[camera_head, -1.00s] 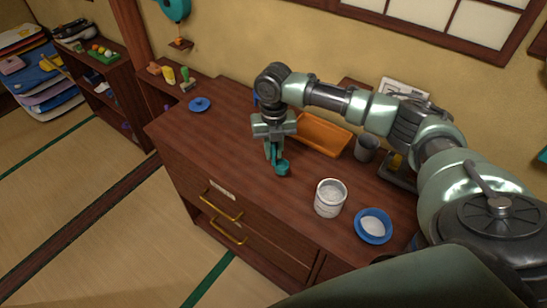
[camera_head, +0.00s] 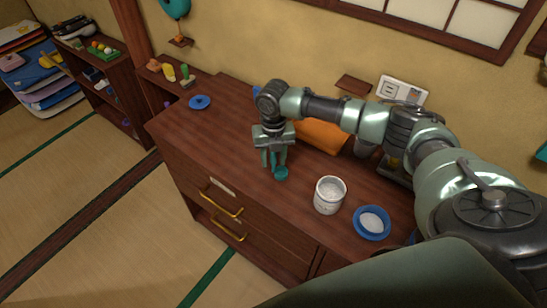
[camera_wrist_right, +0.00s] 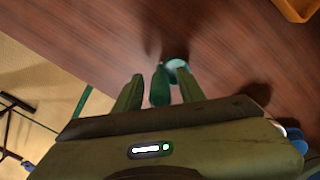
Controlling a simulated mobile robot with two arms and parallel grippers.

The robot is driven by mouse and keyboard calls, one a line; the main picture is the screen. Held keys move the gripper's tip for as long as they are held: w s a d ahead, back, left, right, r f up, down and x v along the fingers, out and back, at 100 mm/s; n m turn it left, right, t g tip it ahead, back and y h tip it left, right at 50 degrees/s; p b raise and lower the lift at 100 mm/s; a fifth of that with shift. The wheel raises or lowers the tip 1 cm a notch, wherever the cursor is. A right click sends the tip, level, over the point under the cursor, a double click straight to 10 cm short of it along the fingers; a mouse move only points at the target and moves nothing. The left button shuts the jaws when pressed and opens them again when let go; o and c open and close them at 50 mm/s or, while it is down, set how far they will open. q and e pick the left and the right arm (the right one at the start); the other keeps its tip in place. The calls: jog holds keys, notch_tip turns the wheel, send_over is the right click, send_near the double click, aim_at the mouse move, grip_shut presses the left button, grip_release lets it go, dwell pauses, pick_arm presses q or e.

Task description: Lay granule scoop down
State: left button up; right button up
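The teal granule scoop is on the brown cabinet top, its small round cup (camera_head: 281,173) near the front edge. My right gripper (camera_head: 275,163) is above it, pointing down, with its two fingers spread. In the right wrist view the scoop's dark green handle (camera_wrist_right: 160,88) is between the fingertips (camera_wrist_right: 160,92), with a gap on each side. The cup also shows there just beyond the handle (camera_wrist_right: 177,67). A white tub of pale granules (camera_head: 330,195) and a blue bowl with white contents (camera_head: 371,223) stand to the right. My left gripper is out of view.
An orange tray (camera_head: 322,136) is behind my right arm, partly hidden. A grey cup (camera_head: 365,148) is beside it, mostly covered by the arm. A blue lid-like disc (camera_head: 200,102) lies at the far left. The cabinet top between disc and gripper is clear.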

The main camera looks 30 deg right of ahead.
jog(key=shift+r, duration=0.1)
notch_tip(320, 180, up, 11)
jog(key=b, duration=0.3)
jog(key=shift+r, duration=0.6)
